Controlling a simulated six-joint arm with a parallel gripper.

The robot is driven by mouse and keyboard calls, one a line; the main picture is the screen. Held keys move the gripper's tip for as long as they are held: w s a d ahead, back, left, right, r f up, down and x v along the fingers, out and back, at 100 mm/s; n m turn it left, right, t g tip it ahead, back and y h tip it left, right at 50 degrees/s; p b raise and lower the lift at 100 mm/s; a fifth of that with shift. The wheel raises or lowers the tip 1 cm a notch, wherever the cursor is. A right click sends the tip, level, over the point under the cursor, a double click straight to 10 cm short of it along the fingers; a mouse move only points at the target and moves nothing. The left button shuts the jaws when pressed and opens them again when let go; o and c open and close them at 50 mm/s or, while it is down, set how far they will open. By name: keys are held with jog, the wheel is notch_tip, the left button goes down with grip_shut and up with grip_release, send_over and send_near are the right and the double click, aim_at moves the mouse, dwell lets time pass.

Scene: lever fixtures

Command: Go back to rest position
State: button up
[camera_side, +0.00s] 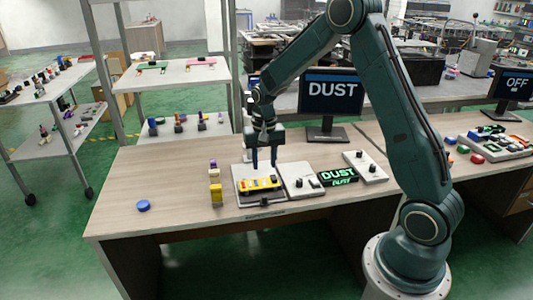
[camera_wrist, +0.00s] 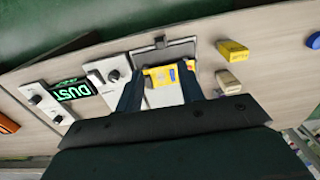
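My gripper (camera_side: 264,167) points down over a grey fixture board (camera_side: 240,200) on the wooden table. Its two fingers are apart, and I see nothing held between them. A yellow piece with dark parts (camera_side: 260,184) lies on the board just below the fingertips. In the wrist view, the fingers (camera_wrist: 160,88) frame the yellow piece (camera_wrist: 160,76), which appears to lie beyond them. The size of the gap above it is hard to tell.
White knob panels (camera_side: 300,181) (camera_side: 366,167) and a green-lit "DUST" display (camera_side: 338,177) stand right of the board. A yellow block (camera_side: 216,196) and a blue disc (camera_side: 143,206) lie left. A monitor (camera_side: 332,92) stands behind. The table's left part is mostly clear.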

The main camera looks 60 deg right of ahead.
jog(key=shift+r, duration=0.1)
jog(key=s+a+r+n+t, duration=0.1)
jog(key=s+a+r+n, duration=0.1)
jog(key=s+a+r, duration=0.45)
jog(key=s+a+r+n+t, duration=0.1)
jog(key=s+r+n+t, duration=0.15)
jog(key=r, duration=0.65)
jog(key=s+a+r+n+t, duration=0.1)
jog(key=s+a+r+n, duration=0.1)
jog(key=s, duration=0.6)
jog(key=s+a+r+n+t, duration=0.1)
jog(key=s+a+r+n, duration=0.1)
jog(key=s, duration=0.6)
jog(key=shift+a+r, duration=0.15)
jog(key=shift+a, duration=0.7)
